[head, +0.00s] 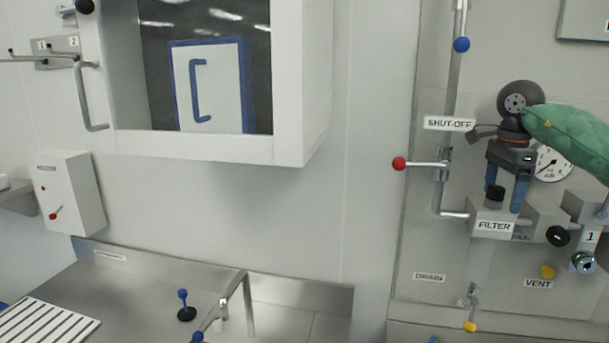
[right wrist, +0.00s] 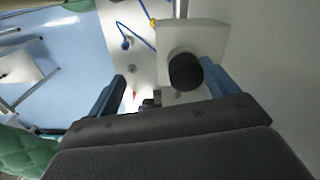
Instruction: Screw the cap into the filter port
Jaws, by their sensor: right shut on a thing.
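The black cap (head: 495,193) is at the top of the filter housing (head: 492,217), over the port; the port's opening is hidden. My right gripper (head: 506,198) comes down from above with its two blue fingers around the cap, one on each side, and is shut on it. In the right wrist view the cap (right wrist: 185,72) shows as a black round end in front of the pale block, closer to the right-hand finger. I cannot tell how deep the cap sits in the port. My left gripper is not in view.
The red-knobbed shut-off lever (head: 400,163) is left of the filter. A pressure gauge (head: 552,163) is close behind my right gripper. A black knob (head: 558,236) and a yellow vent knob (head: 547,271) are to the lower right.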

